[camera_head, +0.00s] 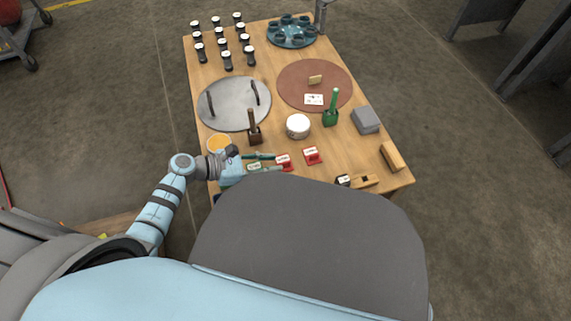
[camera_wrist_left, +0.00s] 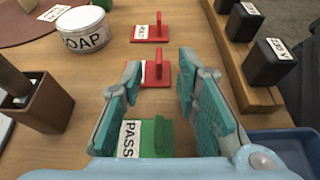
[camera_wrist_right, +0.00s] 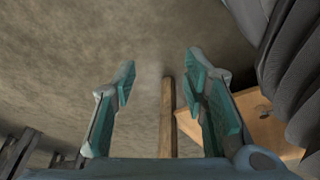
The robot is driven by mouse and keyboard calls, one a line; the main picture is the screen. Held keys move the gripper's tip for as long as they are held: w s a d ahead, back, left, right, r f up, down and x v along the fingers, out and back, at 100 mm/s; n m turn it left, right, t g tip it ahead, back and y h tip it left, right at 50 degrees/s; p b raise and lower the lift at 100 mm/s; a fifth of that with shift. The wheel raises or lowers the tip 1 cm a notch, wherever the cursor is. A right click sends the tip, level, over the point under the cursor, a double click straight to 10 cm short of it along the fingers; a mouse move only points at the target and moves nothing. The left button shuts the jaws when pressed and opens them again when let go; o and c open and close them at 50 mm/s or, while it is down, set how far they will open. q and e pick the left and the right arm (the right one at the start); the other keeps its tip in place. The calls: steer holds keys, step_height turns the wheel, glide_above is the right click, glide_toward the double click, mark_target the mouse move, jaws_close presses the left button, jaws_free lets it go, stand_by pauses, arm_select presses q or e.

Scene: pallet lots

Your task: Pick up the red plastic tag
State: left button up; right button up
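Two red plastic tags with white labels lie on the table. The nearer red tag (camera_head: 284,162) shows between and beyond the fingertips in the left wrist view (camera_wrist_left: 158,74). The farther red tag (camera_head: 312,155) lies past it and also shows in the left wrist view (camera_wrist_left: 150,33). A green tag labelled PASS (camera_wrist_left: 146,138) lies below the left fingers. My left gripper (camera_head: 262,162) is open over the table, with nothing seen held between its fingers (camera_wrist_left: 160,80). My right gripper (camera_wrist_right: 160,82) is open and empty, with floor in view beyond it.
A brown holder (camera_wrist_left: 40,105) and a SOAP tub (camera_wrist_left: 82,35) stand left of the tags in the left wrist view. A wooden rail (camera_wrist_left: 228,60) with black labelled blocks (camera_wrist_left: 269,62) and a blue tray (camera_wrist_left: 292,148) are on the right. A green holder (camera_head: 330,117) stands farther back.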

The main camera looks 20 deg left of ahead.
mark_target(286, 162)
arm_select(q)
steer(key=x, duration=0.2)
steer(key=b+x, duration=0.1)
steer(key=x, duration=0.1)
steer(key=shift+w+r, duration=0.1)
steer(key=shift+r, duration=0.1)
jaws_close()
arm_select(e)
steer(key=shift+w+a+r, duration=0.1)
steer(key=shift+w+r, duration=0.1)
steer(key=shift+r, duration=0.4)
steer(key=shift+w+a+r, duration=0.1)
steer(key=shift+w+r, duration=0.05)
steer(key=shift+r, duration=0.4)
arm_select(q)
steer(key=shift+r, duration=0.1)
